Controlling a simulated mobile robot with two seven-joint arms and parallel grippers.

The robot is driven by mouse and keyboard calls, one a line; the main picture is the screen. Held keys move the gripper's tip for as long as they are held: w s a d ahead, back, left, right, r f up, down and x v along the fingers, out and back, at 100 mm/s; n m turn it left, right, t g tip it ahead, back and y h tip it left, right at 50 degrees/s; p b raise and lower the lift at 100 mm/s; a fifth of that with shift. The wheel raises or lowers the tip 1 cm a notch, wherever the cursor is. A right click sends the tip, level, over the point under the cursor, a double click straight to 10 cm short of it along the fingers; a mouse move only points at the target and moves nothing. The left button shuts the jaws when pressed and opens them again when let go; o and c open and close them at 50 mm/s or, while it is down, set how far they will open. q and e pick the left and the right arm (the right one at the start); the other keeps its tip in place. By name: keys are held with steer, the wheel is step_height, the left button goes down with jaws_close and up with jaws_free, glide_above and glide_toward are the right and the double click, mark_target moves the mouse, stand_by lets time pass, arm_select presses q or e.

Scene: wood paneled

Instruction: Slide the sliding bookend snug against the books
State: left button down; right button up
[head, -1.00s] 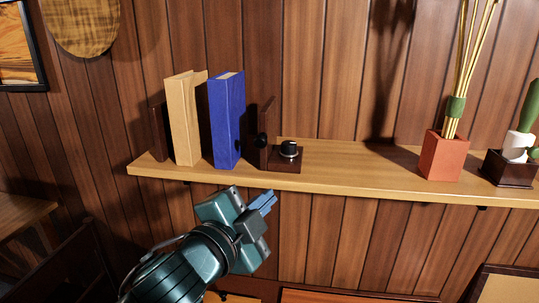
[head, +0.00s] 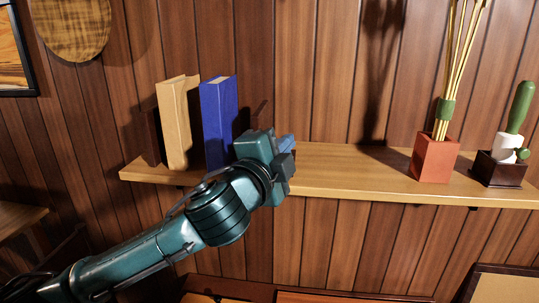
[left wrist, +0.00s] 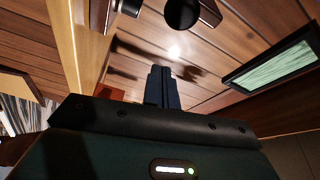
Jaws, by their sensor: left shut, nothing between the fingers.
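The sliding bookend (head: 259,112) is a dark brown upright panel on the shelf. Its top shows just right of the blue book (head: 219,118); its base and black knob are hidden behind my gripper. A tan book (head: 178,122) stands left of the blue one, with a gap between them. A dark end panel (head: 152,135) is at the far left. My left gripper (head: 287,144) is shut and empty, in front of and right of the bookend. Its closed fingers show in the left wrist view (left wrist: 162,86), below dark rounded parts; contact cannot be told. My right gripper is out of view.
The wooden shelf (head: 350,172) is clear to the right of my gripper. An orange-red pot with sticks (head: 434,160) and a dark planter with a cactus (head: 499,168) stand at its right end. The panelled wall (head: 330,80) is close behind.

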arm_select(q)
steer(key=a, duration=0.2)
steer(key=a+f, duration=0.1)
steer(key=a, duration=0.1)
steer(key=shift+w, duration=0.25)
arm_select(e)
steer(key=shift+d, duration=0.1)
arm_select(q)
steer(key=p, duration=0.3)
glide_toward(205, 134)
steer(key=x, duration=0.4)
steer(key=shift+w+d, duration=0.25)
steer(key=shift+d, duration=0.15)
steer(key=shift+a, duration=0.35)
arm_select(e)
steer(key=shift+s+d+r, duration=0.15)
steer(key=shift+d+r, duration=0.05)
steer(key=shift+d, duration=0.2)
arm_select(q)
steer(key=shift+d, duration=0.1)
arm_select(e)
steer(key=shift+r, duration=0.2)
